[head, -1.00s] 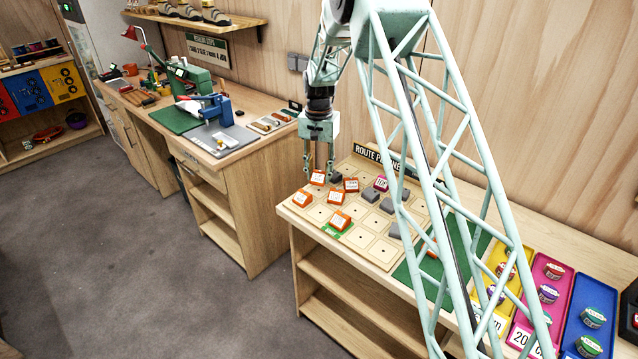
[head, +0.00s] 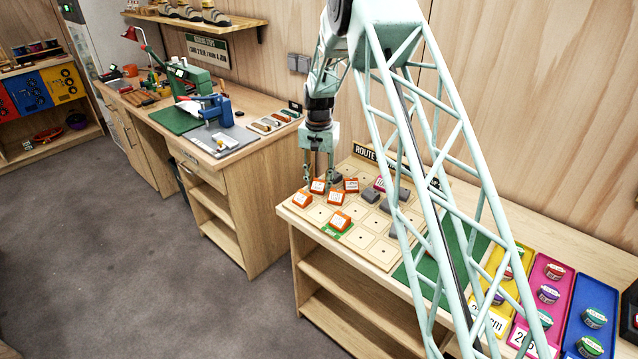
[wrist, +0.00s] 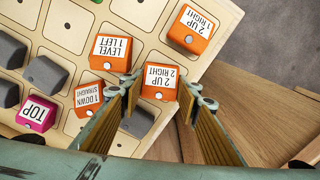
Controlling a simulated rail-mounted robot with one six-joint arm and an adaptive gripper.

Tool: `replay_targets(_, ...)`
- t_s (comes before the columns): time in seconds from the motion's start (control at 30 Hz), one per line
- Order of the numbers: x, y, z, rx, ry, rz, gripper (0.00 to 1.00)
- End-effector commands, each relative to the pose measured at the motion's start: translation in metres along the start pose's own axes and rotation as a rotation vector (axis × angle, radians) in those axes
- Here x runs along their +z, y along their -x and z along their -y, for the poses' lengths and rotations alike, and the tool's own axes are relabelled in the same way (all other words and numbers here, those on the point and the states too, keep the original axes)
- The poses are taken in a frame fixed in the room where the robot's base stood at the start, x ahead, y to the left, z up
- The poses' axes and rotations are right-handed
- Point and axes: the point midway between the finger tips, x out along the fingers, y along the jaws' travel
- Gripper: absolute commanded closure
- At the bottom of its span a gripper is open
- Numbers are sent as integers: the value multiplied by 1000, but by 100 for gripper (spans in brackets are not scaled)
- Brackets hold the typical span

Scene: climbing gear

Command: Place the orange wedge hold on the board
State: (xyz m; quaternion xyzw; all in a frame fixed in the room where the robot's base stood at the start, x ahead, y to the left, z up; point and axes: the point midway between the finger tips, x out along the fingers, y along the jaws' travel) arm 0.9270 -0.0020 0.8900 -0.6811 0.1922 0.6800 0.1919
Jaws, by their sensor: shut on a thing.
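My gripper (head: 319,177) is shut on an orange wedge hold (head: 317,187) with a white label. In the wrist view the held wedge (wrist: 160,82) reads "2 UP 2 RIGHT" and sits between the fingertips. It is over a corner of the wooden route board (head: 385,246), close to its surface; I cannot tell if it touches. Other orange wedges on the board read "LEVEL 1 LEFT" (wrist: 110,52), "2 UP 1 RIGHT" (wrist: 192,30) and "1 DOWN STRAIGHT" (wrist: 89,99). A further orange wedge (head: 340,220) sits by a green label.
Grey holds (wrist: 47,73) and a pink "TOP" hold (wrist: 38,113) occupy other board squares. Several squares near the front are bare. Yellow, pink (head: 540,320) and blue trays of round tins stand at right. My lattice arm hides part of the board.

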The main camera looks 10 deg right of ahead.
Motion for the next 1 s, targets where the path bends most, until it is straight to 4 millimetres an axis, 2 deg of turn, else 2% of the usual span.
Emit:
replay_targets(0.27,0,-4,0,0,0,0,80)
replay_targets(0.3,0,-3,0,0,0,0,66)
replay_targets(0.33,0,-3,0,0,0,0,64)
replay_targets(0.73,0,-1,0,0,0,0,64)
replay_targets(1.0,-1,16,0,-1,0,-2,64)
